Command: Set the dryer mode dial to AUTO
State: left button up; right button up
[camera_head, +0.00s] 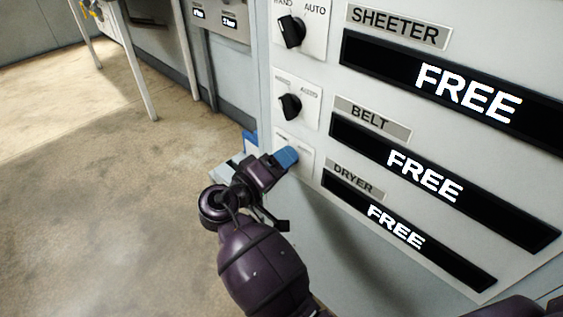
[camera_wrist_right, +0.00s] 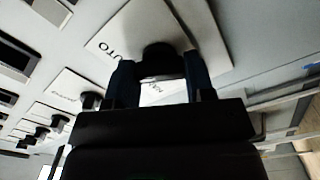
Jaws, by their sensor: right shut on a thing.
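The dryer dial's white plate (camera_head: 306,152) is the lowest of three on the grey panel, beside the DRYER label (camera_head: 353,179). My right gripper (camera_head: 287,157), with blue fingertips, is at this plate and hides the dial in the head view. In the right wrist view the black dial (camera_wrist_right: 160,57) sits between my two fingers, which are shut on it. Part of the AUTO lettering shows left of the dial on its plate (camera_wrist_right: 108,42). Which way the dial points is hidden. The dryer display (camera_head: 396,226) reads FREE. My left gripper is not in view.
Above are the belt dial (camera_head: 290,106) and the sheeter dial (camera_head: 292,31), with the belt display (camera_head: 425,176) and sheeter display (camera_head: 468,92) both reading FREE. Open floor (camera_head: 100,200) lies to the left, with a metal table leg (camera_head: 138,70) farther back.

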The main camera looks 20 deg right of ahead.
jog(key=shift+r+m, duration=0.1)
jog(key=shift+m, duration=0.4)
jog(key=o, duration=0.9)
